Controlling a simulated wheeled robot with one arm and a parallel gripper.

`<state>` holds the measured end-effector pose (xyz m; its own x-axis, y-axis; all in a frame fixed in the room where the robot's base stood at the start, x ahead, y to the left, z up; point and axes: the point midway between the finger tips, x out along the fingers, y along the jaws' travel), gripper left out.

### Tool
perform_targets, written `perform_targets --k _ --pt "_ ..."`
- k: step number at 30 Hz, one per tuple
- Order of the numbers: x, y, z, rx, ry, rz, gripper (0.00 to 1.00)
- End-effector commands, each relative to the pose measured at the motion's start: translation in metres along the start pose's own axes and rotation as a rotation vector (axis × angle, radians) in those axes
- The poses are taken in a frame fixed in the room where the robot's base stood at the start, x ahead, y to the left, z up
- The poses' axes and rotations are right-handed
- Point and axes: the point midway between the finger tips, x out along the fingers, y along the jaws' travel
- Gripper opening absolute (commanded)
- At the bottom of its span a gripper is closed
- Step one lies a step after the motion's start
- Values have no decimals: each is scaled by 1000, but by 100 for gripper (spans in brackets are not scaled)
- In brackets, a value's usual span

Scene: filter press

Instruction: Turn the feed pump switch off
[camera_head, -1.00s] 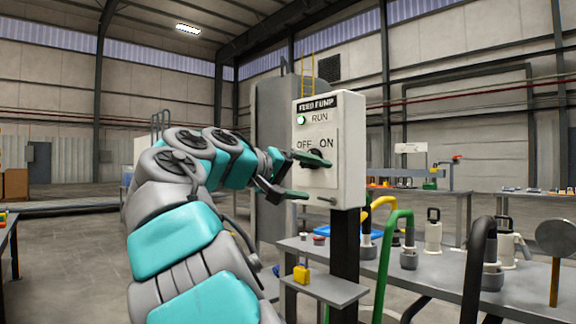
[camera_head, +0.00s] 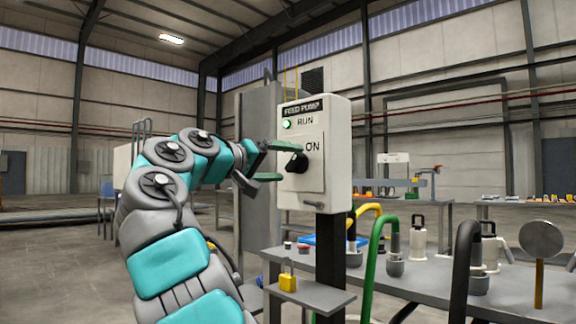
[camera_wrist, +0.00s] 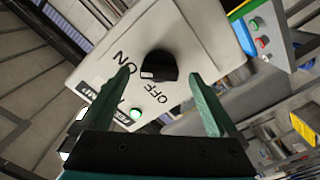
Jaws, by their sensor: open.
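The feed pump switch box (camera_head: 338,152) is a pale box on a dark post, with a black knob (camera_head: 297,163) on its front. My gripper (camera_head: 293,163) is open in front of the panel. In the wrist view, the knob (camera_wrist: 160,66) lies between the two green fingers (camera_wrist: 163,76), with visible gaps on both sides. The knob's white mark lies on its left there, more toward ON than OFF. The green lamp (camera_head: 287,124) by RUN is lit. In the head view, the upper finger covers the OFF lettering.
A small shelf (camera_head: 322,298) with a yellow padlock (camera_head: 288,281) sits below the box. A grey table (camera_head: 420,283) to the right carries several pumps or fittings. Green and black curved pipes stand in front of it. Open floor lies left of my arm.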

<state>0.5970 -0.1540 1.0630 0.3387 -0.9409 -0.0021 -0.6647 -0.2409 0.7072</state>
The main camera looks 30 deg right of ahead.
Motion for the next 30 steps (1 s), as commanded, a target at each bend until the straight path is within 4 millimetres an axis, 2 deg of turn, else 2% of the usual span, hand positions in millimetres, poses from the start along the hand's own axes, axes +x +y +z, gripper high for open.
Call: perform_targets --k 4,12,30 --pt "16 -1 -1 -1 2 -1 95" --pt "19 0 -1 0 3 0 95" --pt "19 0 -1 0 2 0 29"
